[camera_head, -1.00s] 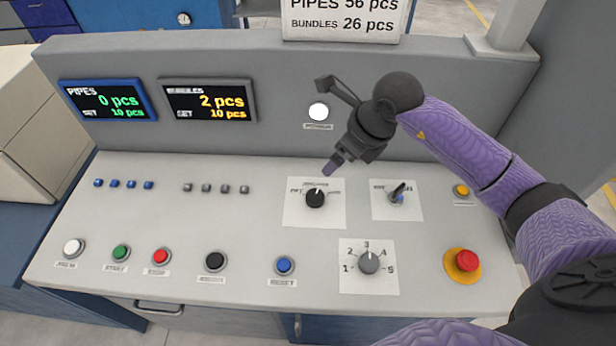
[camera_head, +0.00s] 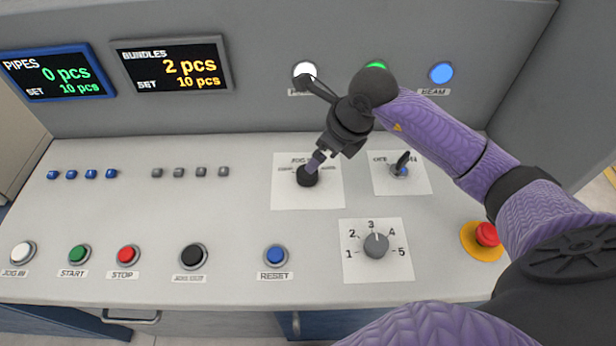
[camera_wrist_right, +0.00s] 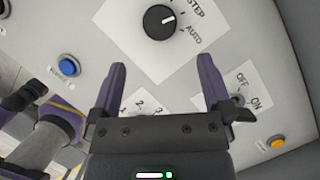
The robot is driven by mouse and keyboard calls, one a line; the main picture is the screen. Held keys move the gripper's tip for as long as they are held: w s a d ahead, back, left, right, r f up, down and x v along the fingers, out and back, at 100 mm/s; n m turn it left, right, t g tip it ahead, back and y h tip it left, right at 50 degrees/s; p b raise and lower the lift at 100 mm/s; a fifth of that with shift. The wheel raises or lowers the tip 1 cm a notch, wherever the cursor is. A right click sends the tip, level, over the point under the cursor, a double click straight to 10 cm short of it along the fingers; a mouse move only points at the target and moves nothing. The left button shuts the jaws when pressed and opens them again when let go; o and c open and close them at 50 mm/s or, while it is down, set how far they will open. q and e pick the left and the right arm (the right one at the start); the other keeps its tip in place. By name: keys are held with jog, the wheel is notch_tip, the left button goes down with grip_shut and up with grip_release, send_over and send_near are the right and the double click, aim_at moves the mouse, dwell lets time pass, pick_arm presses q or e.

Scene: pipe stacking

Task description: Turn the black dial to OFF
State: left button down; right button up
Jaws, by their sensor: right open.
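The black dial (camera_head: 307,178) is a round knob on a white label plate in the middle of the sloped panel. In the right wrist view the dial (camera_wrist_right: 159,22) shows a white pointer mark aimed toward the STEP and AUTO lettering; I cannot read its exact setting. No OFF mark shows in the visible part of its plate. My right gripper (camera_head: 316,160) is over the dial in the head view, partly hiding its plate. In the wrist view the right gripper (camera_wrist_right: 163,62) is open and empty, with the dial beyond its fingertips. My left gripper is not in view.
A lever switch (camera_head: 400,168) with an OFF/ON plate stands right of the dial. A grey numbered dial (camera_head: 376,245) is below, with a red mushroom button (camera_head: 486,234) to its right. A blue RESET button (camera_head: 275,256) is lower left. An upright panel with lamps and displays rises behind.

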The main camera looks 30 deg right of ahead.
aim_at(307, 175)
jog(key=b+x, duration=0.2)
jog(key=x, duration=0.7)
jog(key=shift+w+f, duration=0.1)
jog(key=shift+c, duration=0.3)
jog(key=c, duration=1.2)
